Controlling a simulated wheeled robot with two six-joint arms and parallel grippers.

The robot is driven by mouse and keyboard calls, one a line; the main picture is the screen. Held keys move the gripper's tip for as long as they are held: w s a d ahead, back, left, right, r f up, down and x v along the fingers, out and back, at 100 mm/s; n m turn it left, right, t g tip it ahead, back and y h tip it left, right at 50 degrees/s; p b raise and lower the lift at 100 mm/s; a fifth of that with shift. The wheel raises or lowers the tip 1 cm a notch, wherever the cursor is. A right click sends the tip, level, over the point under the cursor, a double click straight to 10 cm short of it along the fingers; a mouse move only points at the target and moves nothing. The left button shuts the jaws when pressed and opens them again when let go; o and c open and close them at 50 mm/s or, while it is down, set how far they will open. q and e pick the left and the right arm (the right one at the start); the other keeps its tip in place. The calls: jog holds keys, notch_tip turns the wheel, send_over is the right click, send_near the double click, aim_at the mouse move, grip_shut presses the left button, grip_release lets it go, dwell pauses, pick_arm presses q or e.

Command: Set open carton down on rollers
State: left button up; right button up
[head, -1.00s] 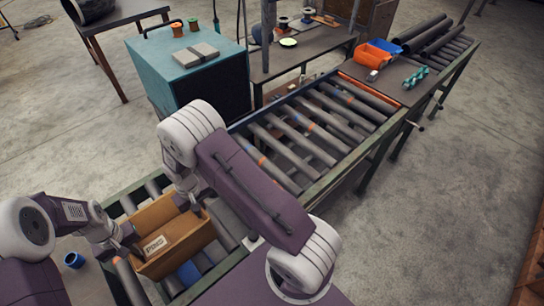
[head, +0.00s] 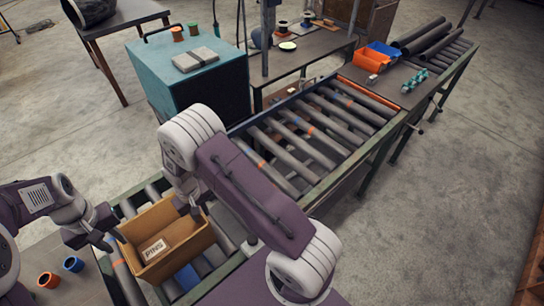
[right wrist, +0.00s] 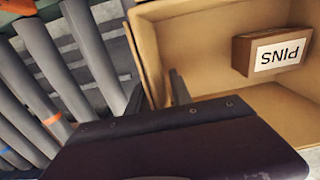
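The open brown carton (head: 187,249) rests on the near rollers (head: 128,208) of the conveyor in the head view. A small brown box labelled PINS (head: 155,249) lies inside; it also shows in the right wrist view (right wrist: 270,53). My left gripper (head: 106,241) is open and empty, just left of the carton and apart from its wall. My right gripper (head: 188,210) is at the carton's far right wall. In the right wrist view its two fingers (right wrist: 158,95) stand apart, one on each side of the carton wall. The carton's underside is hidden.
Blue (head: 73,264) and orange (head: 47,280) cups stand on the surface at lower left. A teal cabinet (head: 165,75) stands behind the conveyor. Bare rollers (head: 318,122) extend to the upper right, towards orange (head: 370,60) and blue bins and dark pipes (head: 425,35).

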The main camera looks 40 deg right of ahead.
pick_arm(q)
jog(key=shift+r, duration=0.1)
pick_arm(e)
notch_tip(320, 180, up, 12)
pick_arm(q)
jog(key=shift+w, duration=0.1)
dwell(0.6)
